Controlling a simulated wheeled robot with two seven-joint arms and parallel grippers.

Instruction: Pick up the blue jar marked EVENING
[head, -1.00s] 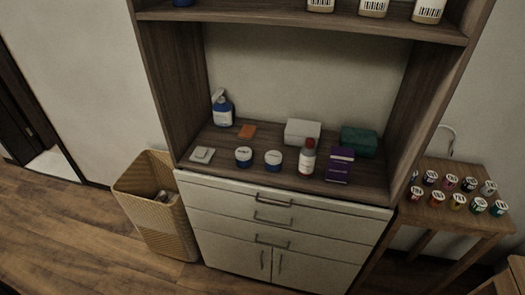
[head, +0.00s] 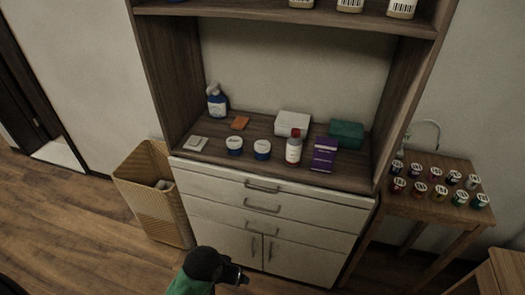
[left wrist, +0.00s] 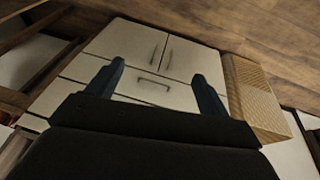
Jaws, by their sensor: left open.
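Two blue jars with white lids, the left jar (head: 234,146) and the right jar (head: 262,150), stand side by side on the cabinet's counter. Their markings are too small to read, so I cannot tell which is EVENING. My left gripper (head: 236,275) is low at the bottom of the head view, in front of the cabinet doors and well below the counter. In the left wrist view my left gripper (left wrist: 158,72) is open and empty, its two fingers apart toward the cabinet front. No jar shows there. My right gripper is not in view.
A white box (head: 293,124) and green box (head: 346,134) are behind. A wicker basket (head: 160,205) stands left, and a side table (head: 415,207) holds several small jars.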

